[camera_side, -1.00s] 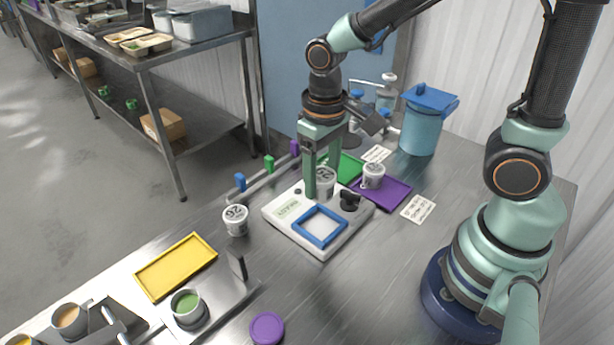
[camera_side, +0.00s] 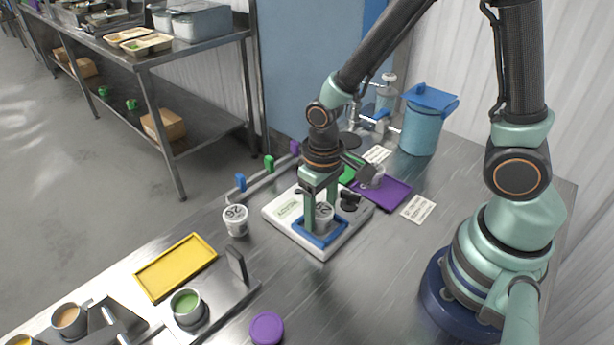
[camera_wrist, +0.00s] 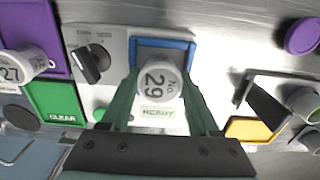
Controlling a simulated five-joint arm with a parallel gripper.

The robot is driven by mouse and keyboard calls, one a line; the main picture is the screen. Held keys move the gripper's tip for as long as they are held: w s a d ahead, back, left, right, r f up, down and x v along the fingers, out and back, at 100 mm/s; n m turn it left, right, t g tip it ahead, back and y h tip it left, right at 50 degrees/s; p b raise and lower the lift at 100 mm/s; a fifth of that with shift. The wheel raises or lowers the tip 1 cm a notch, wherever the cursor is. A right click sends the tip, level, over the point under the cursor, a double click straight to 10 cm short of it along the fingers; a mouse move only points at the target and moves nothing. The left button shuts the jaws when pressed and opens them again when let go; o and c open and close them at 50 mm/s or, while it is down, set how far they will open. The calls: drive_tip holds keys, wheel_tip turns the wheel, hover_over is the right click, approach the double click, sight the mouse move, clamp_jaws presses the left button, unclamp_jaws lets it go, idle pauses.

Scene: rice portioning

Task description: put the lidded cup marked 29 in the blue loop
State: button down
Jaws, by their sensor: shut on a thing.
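The lidded cup marked 29 (camera_wrist: 160,80) is white, and its number reads sideways in the wrist view. In the side view it (camera_side: 324,214) is between the fingers. My gripper (camera_side: 319,218) is shut on it, one green finger on each side (camera_wrist: 160,88). The blue loop (camera_side: 313,241) is a square frame on the white device. The cup is low over the loop, its lower end apparently within the frame; I cannot tell whether it touches the surface. In the wrist view the cup hides the near part of the loop (camera_wrist: 165,42).
The white device (camera_side: 279,213) has a black knob (camera_wrist: 91,64) and a READY label. Another lidded cup (camera_side: 235,220) stands to its left. A cup marked 27 (camera_wrist: 20,66) is on the purple mat (camera_side: 396,192). A yellow tray (camera_side: 176,266) lies at front left.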

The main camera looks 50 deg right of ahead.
sight(321, 210)
drive_tip(key=shift+c, duration=0.6)
unclamp_jaws()
drive_tip(key=shift+f, duration=0.1)
drive_tip(key=d+r+t, duration=0.2)
drive_tip(key=d+r, duration=0.1)
drive_tip(key=r, duration=0.7)
drive_tip(key=s+d+r+t, duration=0.1)
drive_tip(key=d+r+t, duration=0.2)
drive_tip(key=r, duration=0.7)
drive_tip(key=shift+d+r+t, duration=0.3)
drive_tip(key=shift+d, duration=0.2)
